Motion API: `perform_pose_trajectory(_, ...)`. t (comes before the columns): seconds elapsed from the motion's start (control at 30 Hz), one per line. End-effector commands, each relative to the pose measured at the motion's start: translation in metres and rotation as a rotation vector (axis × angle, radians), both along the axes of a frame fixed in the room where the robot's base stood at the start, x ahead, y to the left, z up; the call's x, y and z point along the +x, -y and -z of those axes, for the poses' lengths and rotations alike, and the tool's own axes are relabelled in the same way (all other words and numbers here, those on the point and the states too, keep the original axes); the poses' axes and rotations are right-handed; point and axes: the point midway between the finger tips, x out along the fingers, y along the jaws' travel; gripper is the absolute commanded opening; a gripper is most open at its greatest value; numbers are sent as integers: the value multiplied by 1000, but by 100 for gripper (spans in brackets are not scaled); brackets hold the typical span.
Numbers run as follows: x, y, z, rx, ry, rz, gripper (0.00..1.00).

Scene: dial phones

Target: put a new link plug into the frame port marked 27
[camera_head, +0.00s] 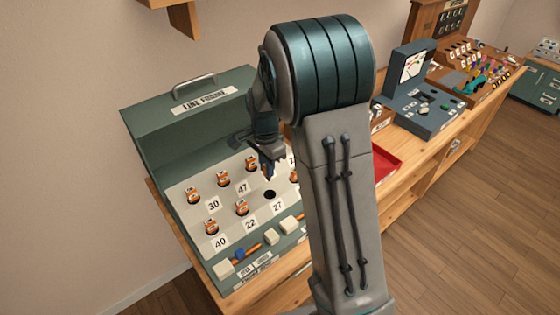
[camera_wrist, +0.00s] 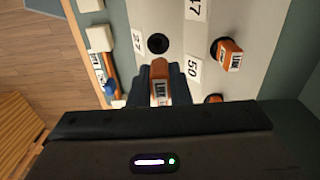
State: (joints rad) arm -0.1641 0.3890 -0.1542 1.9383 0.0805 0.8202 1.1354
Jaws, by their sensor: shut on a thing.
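The teal line frame (camera_head: 185,125) stands open on the wooden bench, with a pale panel of numbered ports. The port marked 27 (camera_head: 269,194) is an empty dark hole; it shows in the wrist view (camera_wrist: 158,44) beside its 27 label. My gripper (camera_head: 268,172) is over the panel, just behind this hole in the head view. In the wrist view my gripper (camera_wrist: 160,84) is shut on an orange link plug (camera_wrist: 159,69) with a white label. The plug is apart from the hole in the picture; its height above the panel is unclear.
Orange plugs sit in neighbouring ports, including those by 22 (camera_head: 241,208) and 40 (camera_head: 211,227). White blocks (camera_head: 272,237) and an orange and blue piece (camera_head: 240,251) line the front ledge.

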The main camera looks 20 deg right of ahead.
Motion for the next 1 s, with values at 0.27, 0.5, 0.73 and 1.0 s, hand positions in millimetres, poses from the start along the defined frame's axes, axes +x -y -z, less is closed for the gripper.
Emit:
perform_pose_trajectory(0.27, 1, 3, 17, -1, 0, 11, 0)
perform_pose_trajectory(0.5, 0, 3, 43, 0, -1, 10, 0)
perform_pose_trajectory(0.73, 1, 3, 59, -1, 1, 9, 0)
perform_pose_trajectory(1.0, 1, 3, 59, -1, 0, 9, 0)
